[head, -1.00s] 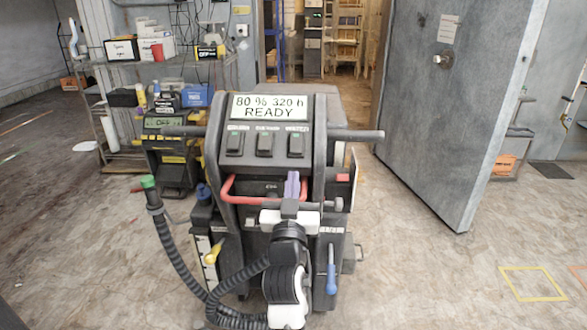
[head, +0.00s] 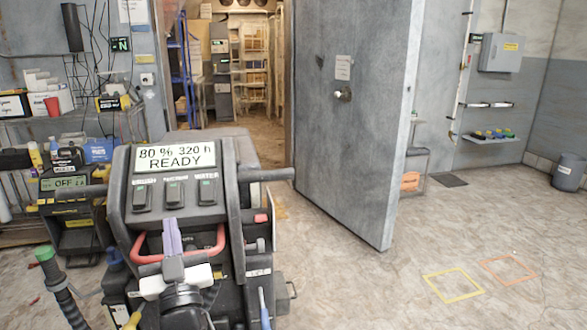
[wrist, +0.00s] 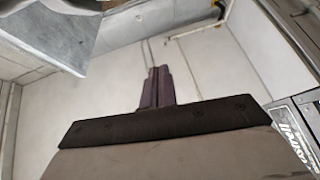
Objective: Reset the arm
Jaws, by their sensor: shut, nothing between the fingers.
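My gripper (head: 171,238) shows at the lower left in the head view, in front of a black floor machine (head: 180,180). Its purple fingers point up and are closed together with nothing between them. In the wrist view the same fingers (wrist: 157,82) stand upright and touching, beyond a dark plate. The machine's display (head: 175,157) reads "80 % 320 h READY". A red bar handle (head: 215,246) runs behind my gripper. I cannot tell how far apart the fingers and the machine are.
A large grey door (head: 350,130) stands open right of the machine, with a doorway (head: 267,90) behind. A second machine reading "OFF" (head: 65,184) and cluttered shelves stand left. Yellow (head: 453,284) and orange (head: 508,270) floor outlines lie on open floor at right. A grey bin (head: 567,171) stands far right.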

